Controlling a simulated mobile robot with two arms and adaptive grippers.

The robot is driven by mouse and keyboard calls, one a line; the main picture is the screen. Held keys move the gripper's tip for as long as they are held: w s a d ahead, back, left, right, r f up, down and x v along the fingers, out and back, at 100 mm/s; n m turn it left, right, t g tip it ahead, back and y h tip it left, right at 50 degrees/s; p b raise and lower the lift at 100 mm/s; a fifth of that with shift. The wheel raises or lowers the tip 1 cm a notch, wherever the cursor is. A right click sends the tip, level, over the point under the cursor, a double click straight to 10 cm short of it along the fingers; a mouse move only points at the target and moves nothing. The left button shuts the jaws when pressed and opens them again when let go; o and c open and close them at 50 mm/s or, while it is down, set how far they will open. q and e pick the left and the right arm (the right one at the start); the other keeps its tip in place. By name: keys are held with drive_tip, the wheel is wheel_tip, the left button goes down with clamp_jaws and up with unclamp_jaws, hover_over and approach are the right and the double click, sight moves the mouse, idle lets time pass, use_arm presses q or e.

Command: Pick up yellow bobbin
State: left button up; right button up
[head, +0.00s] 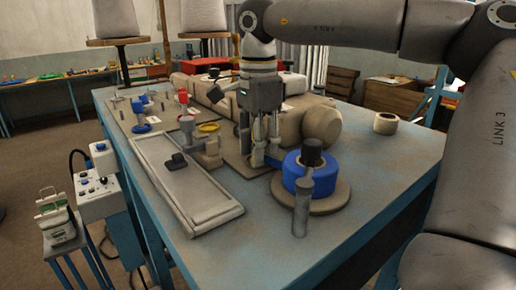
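A small yellow ring-like piece (208,128), likely the yellow bobbin, sits on the beige sewing machine at the left of the machine head. My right gripper (265,153) points down over the machine near the table's middle, to the right of the yellow piece and apart from it. Its fingers blend with the metal posts there, so I cannot tell whether it is open or shut. No yellow thing shows at its fingertips. My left gripper is not in view.
A blue handwheel (303,172) with a dark knob stands just right of my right gripper. A pale flat tray-like plate (185,185) lies to the left. A beige roll (386,123) sits at the right; the blue table (400,165) is bare around it.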

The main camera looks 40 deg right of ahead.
clamp_jaws()
